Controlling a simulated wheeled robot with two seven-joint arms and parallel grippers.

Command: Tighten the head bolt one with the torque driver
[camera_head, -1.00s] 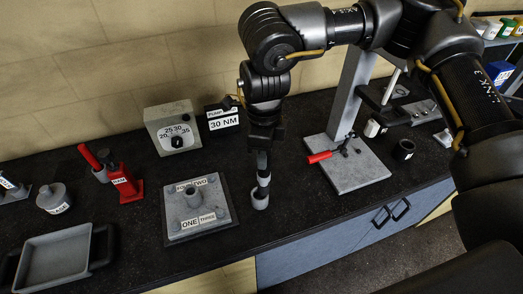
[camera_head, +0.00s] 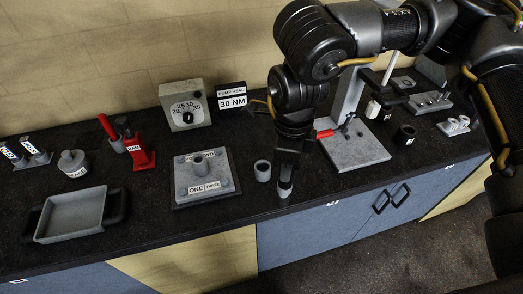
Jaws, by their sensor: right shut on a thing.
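My right gripper (camera_head: 289,152) is shut on the torque driver (camera_head: 285,188), a dark tool with a grey lower end that points down. It hangs near the counter's front edge, right of the pump head. The pump head (camera_head: 206,179) is a grey square plate with a central tube. Its front label reads ONE and THREE; the back label is partly readable. Head bolt one itself is too small to make out clearly beside its label (camera_head: 196,190). An empty-looking grey cup (camera_head: 262,171) stands between plate and driver. My left gripper is not in view.
A dial box (camera_head: 185,105) marked 20 to 35 and a 30 NM sign (camera_head: 232,99) stand behind. A red jack part (camera_head: 140,151), a grey tray (camera_head: 72,214) and a press base (camera_head: 355,150) with a red handle flank the plate.

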